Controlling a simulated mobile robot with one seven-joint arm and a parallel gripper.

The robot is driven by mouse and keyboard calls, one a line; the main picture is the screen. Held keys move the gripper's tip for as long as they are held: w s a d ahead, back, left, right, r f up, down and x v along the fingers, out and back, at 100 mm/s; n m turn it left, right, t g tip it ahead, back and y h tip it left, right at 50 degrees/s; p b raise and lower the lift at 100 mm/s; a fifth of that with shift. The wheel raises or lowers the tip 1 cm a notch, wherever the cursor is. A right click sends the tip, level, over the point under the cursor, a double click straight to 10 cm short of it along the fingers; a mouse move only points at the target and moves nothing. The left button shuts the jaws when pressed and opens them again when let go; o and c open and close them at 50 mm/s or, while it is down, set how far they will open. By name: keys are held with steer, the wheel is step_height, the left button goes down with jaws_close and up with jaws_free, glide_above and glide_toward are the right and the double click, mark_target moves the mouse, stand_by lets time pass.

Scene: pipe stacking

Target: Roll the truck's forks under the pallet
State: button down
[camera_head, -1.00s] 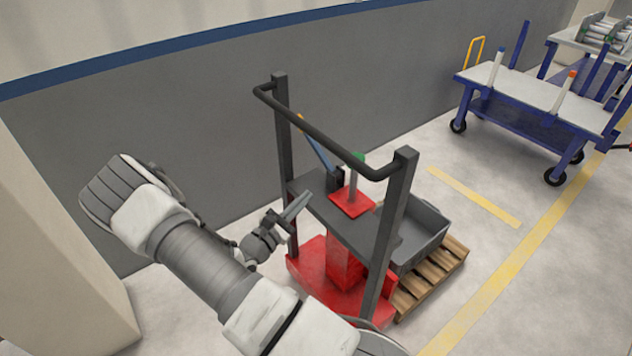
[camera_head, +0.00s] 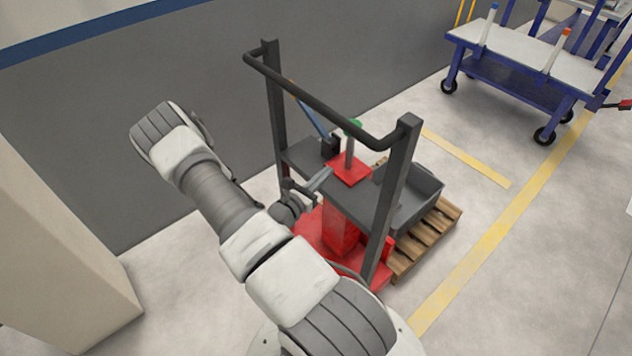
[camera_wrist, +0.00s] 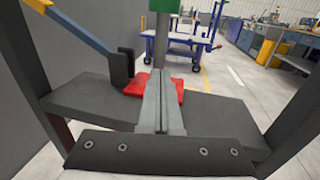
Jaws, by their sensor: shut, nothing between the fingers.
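The truck (camera_head: 340,225) has a red base, two dark grey posts joined by a black handle bar, and a dark shelf. A red plate (camera_head: 348,169) with a grey post and green knob (camera_head: 355,124) sits on the shelf; a blue lever (camera_head: 310,117) stands beside it. The wooden pallet (camera_head: 428,240) lies on the floor beyond the truck and carries a grey bin (camera_head: 420,195). The forks are hidden. My gripper (camera_head: 325,176) is shut and empty at the shelf's near side, pointing at the red plate. In the wrist view its fingers (camera_wrist: 160,105) reach over the shelf toward the post.
A grey wall (camera_head: 130,130) with a blue stripe runs behind the truck. A beige pillar (camera_head: 65,240) stands at the left. A blue cart (camera_head: 530,70) stands at the back right. Yellow floor lines (camera_head: 500,225) pass right of the pallet, with clear floor there.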

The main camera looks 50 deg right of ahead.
mark_target(348, 152)
steer(key=d, duration=0.2)
steer(key=d+b, duration=0.1)
steer(key=d, duration=0.4)
steer(key=shift+w+d, duration=0.4)
steer(key=shift+d, duration=0.1)
